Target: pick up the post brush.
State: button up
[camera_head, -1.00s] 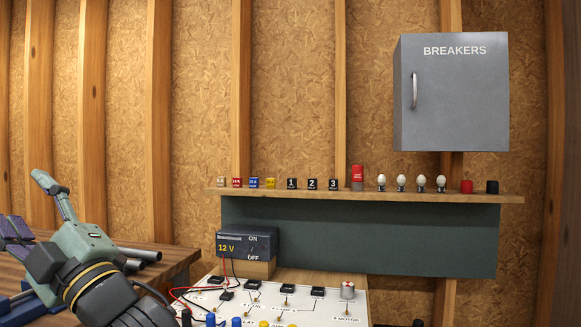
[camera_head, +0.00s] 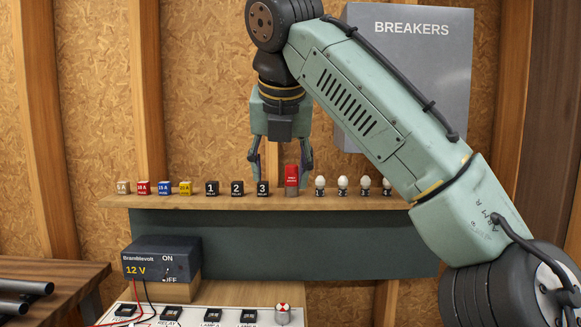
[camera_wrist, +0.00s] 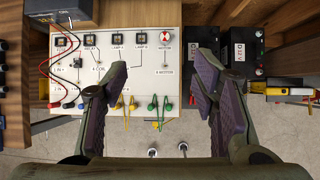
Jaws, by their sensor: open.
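A red cylinder with a small label I cannot fully read, which looks like the post brush (camera_head: 291,176), stands upright on the wooden shelf (camera_head: 220,201), just right of the black block marked 3. My gripper (camera_head: 280,180) points down with its fingers spread. In the wrist view the open, empty jaws (camera_wrist: 162,72) hang above a white circuit panel (camera_wrist: 150,35), and the red cylinder is not visible there.
Numbered black blocks (camera_head: 237,188) and coloured fuse blocks (camera_head: 165,188) stand left of the cylinder; white bulbs (camera_head: 342,186) stand close to its right. The grey breaker cabinet (camera_head: 425,60) is behind my arm. A 12 V supply (camera_head: 160,262) sits below the shelf. Black batteries (camera_wrist: 243,48) show in the wrist view.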

aim_at(292, 191)
jog(key=i, duration=0.85)
